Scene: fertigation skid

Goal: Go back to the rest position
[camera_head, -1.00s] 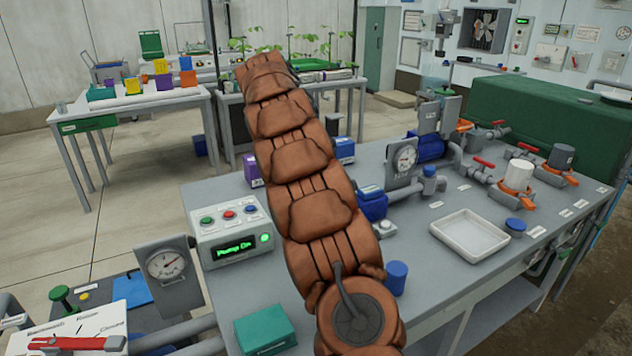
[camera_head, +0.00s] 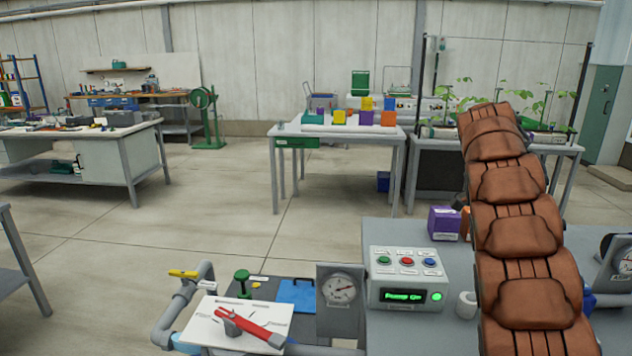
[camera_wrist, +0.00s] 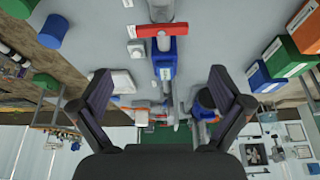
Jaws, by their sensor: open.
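My gripper (camera_wrist: 160,88) shows in the wrist view with its two dark fingers spread wide and nothing between them. The wrist picture looks upside down, with the grey bench top across its upper part. A red bar-shaped part (camera_wrist: 160,31) and a blue pump-like body (camera_wrist: 164,62) lie beyond the fingers. In the head view my brown-covered arm rises on the right side; the gripper itself cannot be made out there.
The control box (camera_head: 408,281) with a lit green display stands left of my arm. A gauge (camera_head: 341,289) and a plate with a red lever (camera_head: 249,327) are further left. A purple box (camera_head: 444,222) sits behind. Open floor lies left, before a table (camera_head: 338,134) with coloured boxes.

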